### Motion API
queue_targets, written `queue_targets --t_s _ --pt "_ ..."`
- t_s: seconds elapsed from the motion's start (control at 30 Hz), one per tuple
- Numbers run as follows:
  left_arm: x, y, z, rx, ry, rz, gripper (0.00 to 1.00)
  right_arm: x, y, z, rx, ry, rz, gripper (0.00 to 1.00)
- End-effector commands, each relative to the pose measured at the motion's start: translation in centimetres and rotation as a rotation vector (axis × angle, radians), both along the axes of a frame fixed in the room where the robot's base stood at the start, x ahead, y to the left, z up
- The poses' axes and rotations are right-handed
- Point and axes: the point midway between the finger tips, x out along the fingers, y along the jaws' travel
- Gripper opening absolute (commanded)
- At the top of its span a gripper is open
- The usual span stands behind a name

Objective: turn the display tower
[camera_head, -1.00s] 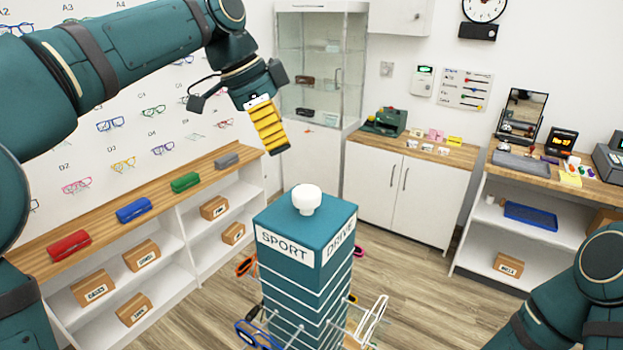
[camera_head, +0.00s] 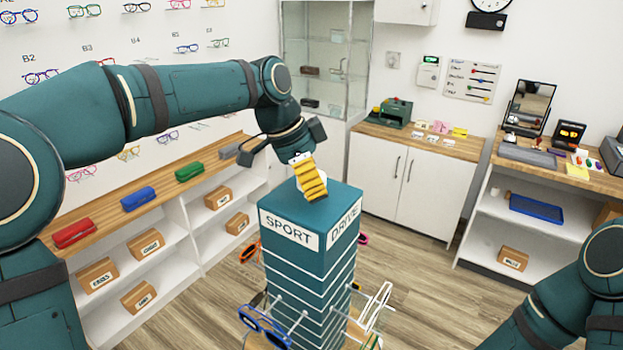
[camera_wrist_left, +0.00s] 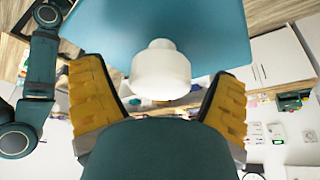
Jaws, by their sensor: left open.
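The teal display tower (camera_head: 293,262) stands upright in front of me. Its SPORT sign (camera_head: 289,231) faces left of centre and its DRIVE sign (camera_head: 344,225) faces right. Glasses hang on rods lower down, including a blue pair (camera_head: 264,325). My left gripper (camera_head: 312,184) is open at the tower's top and largely hides the white knob there. In the left wrist view the knob (camera_wrist_left: 160,72) lies between the two yellow-padded fingers, with space on both sides. I cannot tell how deep it sits between them. My right gripper is out of view.
A wooden shelf top (camera_head: 165,187) with red, blue and green cases runs along the left wall. A white cabinet (camera_head: 400,180) and a glass showcase (camera_head: 325,70) stand behind the tower. A counter with a mirror (camera_head: 528,105) is at the right. Wooden floor (camera_head: 430,285) is open right of the tower.

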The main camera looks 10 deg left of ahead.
Motion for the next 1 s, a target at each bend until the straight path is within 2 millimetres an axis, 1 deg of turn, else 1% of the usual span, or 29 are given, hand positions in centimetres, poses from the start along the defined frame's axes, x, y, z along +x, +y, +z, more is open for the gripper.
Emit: queue_targets --t_s 0.23,0.27,0.3,0.37,0.4,0.43,0.47,0.77,1.0 --pt "0.02 -0.01 -0.01 0.000 0.000 0.000 0.87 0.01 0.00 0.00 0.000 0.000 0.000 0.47" --pt "0.02 -0.01 -0.01 0.000 0.000 0.000 0.76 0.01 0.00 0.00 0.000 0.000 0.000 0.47" --pt "0.02 -0.01 -0.01 0.000 0.000 0.000 0.62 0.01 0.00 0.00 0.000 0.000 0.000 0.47" --pt "0.01 -0.01 -0.01 0.000 -0.001 0.000 0.41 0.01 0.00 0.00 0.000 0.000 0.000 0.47" --pt "0.01 -0.01 -0.01 0.000 -0.001 0.000 0.27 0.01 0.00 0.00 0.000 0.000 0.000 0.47" --pt "0.01 -0.01 -0.01 0.000 -0.001 0.000 0.17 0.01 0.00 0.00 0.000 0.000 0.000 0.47" --pt "0.01 -0.01 -0.01 0.000 -0.001 0.000 0.10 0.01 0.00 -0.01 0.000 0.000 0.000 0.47" --pt "0.00 -0.02 -0.04 0.000 0.000 0.004 0.10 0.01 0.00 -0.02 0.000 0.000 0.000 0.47" --pt "0.01 0.01 -0.06 0.000 0.000 0.049 0.10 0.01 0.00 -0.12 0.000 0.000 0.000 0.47"
